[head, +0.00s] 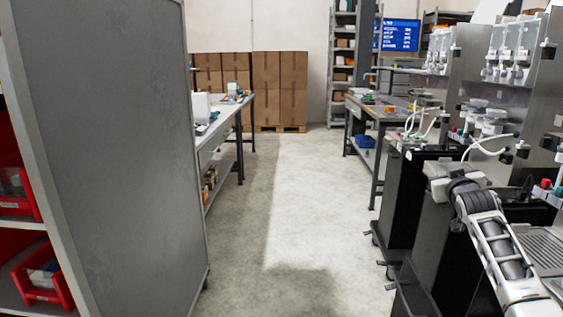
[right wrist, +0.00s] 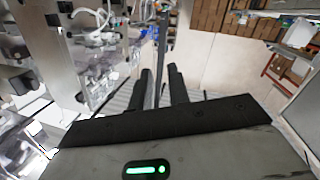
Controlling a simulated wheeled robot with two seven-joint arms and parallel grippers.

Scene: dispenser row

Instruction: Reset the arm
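My right arm (head: 490,225) reaches in from the lower right of the head view, beside the dispenser row. Its end is up against the dark dispenser cabinets in the picture, and its fingers cannot be made out there. In the right wrist view my right gripper (right wrist: 160,68) shows two dark fingers standing apart, with only background between them. It holds nothing. My left arm and gripper are in neither view.
Dispensers (head: 510,50) stand above black cabinets (head: 405,195) on the right. A grey panel (head: 110,130) and red bins (head: 42,280) are close on the left. Workbenches flank a clear concrete aisle (head: 285,190), with stacked cartons (head: 280,85) at the back.

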